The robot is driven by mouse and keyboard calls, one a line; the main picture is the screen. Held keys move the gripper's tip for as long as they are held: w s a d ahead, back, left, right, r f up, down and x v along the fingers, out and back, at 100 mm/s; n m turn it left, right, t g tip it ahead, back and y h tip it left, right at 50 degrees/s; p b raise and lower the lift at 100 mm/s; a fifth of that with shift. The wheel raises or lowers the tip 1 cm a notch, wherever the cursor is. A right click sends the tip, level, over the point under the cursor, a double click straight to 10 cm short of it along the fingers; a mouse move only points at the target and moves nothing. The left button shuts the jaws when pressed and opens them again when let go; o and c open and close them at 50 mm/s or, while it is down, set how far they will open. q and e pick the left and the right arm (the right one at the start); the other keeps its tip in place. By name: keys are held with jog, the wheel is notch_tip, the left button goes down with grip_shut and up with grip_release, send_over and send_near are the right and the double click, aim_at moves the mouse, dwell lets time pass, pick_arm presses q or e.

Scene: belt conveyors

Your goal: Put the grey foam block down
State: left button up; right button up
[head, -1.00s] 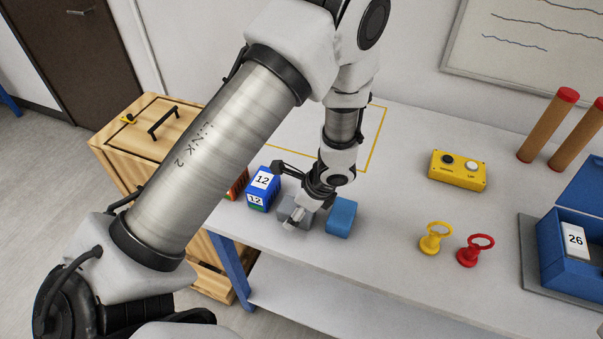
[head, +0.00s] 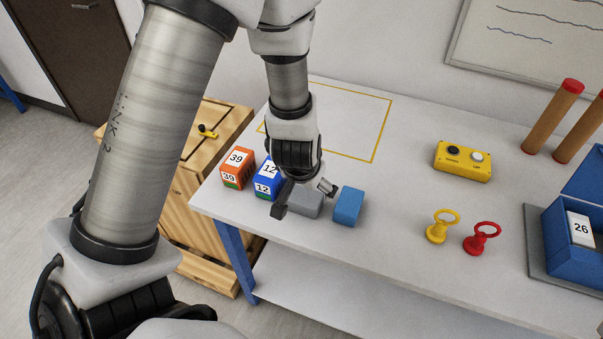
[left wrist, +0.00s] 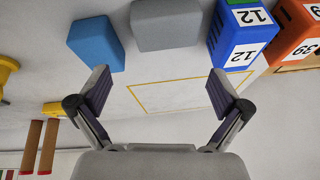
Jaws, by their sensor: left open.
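The grey foam block (head: 306,201) rests on the table near its front edge, between the blue box numbered 12 (head: 267,183) and a plain blue block (head: 348,206). It also shows at the top of the left wrist view (left wrist: 165,24). My left gripper (head: 305,198) is open, with its fingers spread wide and nothing between them. In the left wrist view the fingertips (left wrist: 160,84) stand apart from the grey block, with bare table between. My right gripper is not in view.
An orange box numbered 39 (head: 237,167) stands left of the blue box. A yellow ring stand (head: 441,227), a red ring stand (head: 482,239), a yellow button box (head: 463,160) and an open blue case (head: 578,238) are to the right. The yellow-outlined area (head: 350,120) behind looks bare.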

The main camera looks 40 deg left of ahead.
aim_at(302, 198)
pick_arm(q)
jog(key=s+a+f+n, duration=0.1)
jog(key=s+a+f+b, duration=0.1)
jog(key=shift+s+n+h, duration=0.3)
jog(key=shift+s+n, duration=0.1)
jog(key=w+f, duration=0.2)
jog(key=shift+w+d+f+b, duration=0.3)
jog(key=shift+w+d+f, duration=0.05)
jog(key=shift+f, duration=0.05)
jog(key=x, duration=0.3)
jog(key=shift+a+f, duration=0.15)
jog(key=shift+f, duration=0.15)
jog(key=shift+w+f, duration=0.2)
jog(key=c, duration=0.7)
jog(key=shift+s+r, duration=0.1)
jog(key=shift+c, duration=0.3)
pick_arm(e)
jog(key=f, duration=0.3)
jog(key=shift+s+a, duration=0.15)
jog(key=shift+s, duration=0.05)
